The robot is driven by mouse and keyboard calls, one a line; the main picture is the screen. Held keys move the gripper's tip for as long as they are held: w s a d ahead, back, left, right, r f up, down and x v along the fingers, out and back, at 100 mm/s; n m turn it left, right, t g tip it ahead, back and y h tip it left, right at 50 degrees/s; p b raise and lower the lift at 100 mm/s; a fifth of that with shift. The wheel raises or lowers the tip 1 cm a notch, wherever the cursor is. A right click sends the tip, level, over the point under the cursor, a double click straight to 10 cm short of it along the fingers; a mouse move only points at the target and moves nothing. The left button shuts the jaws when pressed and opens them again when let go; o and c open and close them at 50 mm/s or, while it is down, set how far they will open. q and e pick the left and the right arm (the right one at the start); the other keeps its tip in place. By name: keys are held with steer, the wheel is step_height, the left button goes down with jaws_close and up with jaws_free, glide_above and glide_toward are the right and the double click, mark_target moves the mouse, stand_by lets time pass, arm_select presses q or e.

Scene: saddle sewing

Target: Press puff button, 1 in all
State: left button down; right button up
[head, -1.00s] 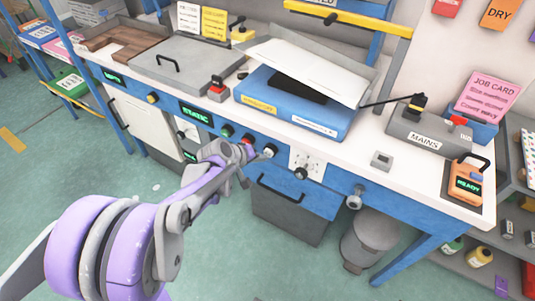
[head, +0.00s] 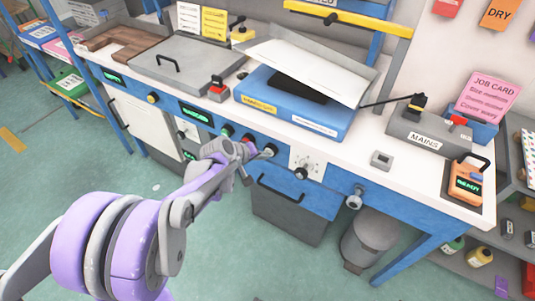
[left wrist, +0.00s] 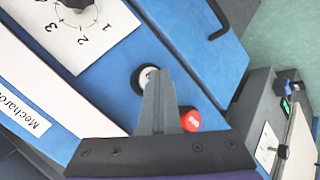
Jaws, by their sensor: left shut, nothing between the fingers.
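A white button in a black ring (left wrist: 148,77) sits on the blue front panel of the bench in the left wrist view. It also shows in the head view (head: 270,150). I cannot read a label on it. A red button (left wrist: 190,121) sits beside it. My left gripper (left wrist: 160,76) is shut and empty, its tips overlapping the white button's edge in the wrist view. I cannot tell whether they touch it. In the head view the left gripper (head: 252,151) is at the panel, just left of the white button. My right gripper is not in view.
A green button (head: 227,130) and a white dial plate (head: 308,161) flank the buttons on the panel. A drawer handle (head: 281,189) juts out below. A blue machine (head: 300,117) with a tilted white cover stands on the bench.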

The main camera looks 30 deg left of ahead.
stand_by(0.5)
arm_select(q)
steer(key=shift+s+a, duration=0.1)
steer(key=shift+s, duration=0.8)
steer(key=s, duration=0.5)
steer(key=shift+a+p, duration=0.15)
steer(key=shift+p, duration=0.25)
